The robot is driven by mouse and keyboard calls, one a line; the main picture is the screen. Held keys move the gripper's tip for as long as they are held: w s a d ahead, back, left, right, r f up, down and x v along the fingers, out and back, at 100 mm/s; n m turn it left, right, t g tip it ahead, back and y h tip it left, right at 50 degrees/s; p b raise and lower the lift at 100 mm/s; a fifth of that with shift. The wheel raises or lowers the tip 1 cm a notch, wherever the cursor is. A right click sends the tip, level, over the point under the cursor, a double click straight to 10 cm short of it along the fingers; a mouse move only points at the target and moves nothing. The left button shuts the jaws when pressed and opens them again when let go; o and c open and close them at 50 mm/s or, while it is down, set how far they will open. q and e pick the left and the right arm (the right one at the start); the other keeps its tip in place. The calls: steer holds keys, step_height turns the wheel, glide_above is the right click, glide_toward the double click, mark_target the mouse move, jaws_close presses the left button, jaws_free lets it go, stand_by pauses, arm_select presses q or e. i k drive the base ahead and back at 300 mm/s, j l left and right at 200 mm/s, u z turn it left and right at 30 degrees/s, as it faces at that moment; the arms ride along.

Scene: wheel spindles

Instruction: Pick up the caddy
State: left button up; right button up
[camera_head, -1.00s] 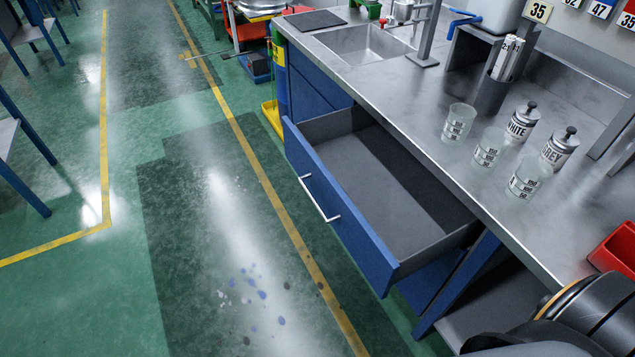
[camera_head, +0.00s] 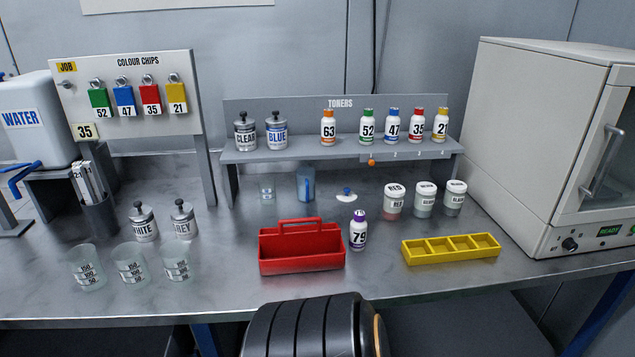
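The red caddy (camera_head: 302,262) stands upright on the steel bench near its front edge, with its handle bar raised over an open box. It looks empty, though its inside is only partly visible. A black ribbed part of my own arm (camera_head: 305,330) shows at the bottom centre, in front of the bench and below the caddy, apart from it in the picture. Neither gripper's fingers are in view.
A purple-capped bottle 79 (camera_head: 358,232) stands close to the caddy's right. A yellow compartment tray (camera_head: 452,258) lies farther right. Clear beakers (camera_head: 131,264) and the WHITE (camera_head: 143,223) and GREY (camera_head: 183,220) canisters stand left. A toner shelf (camera_head: 335,150) is behind; a white oven (camera_head: 545,140) is at right.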

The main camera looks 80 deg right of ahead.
mark_target(319, 247)
steer(key=z, duration=2.6)
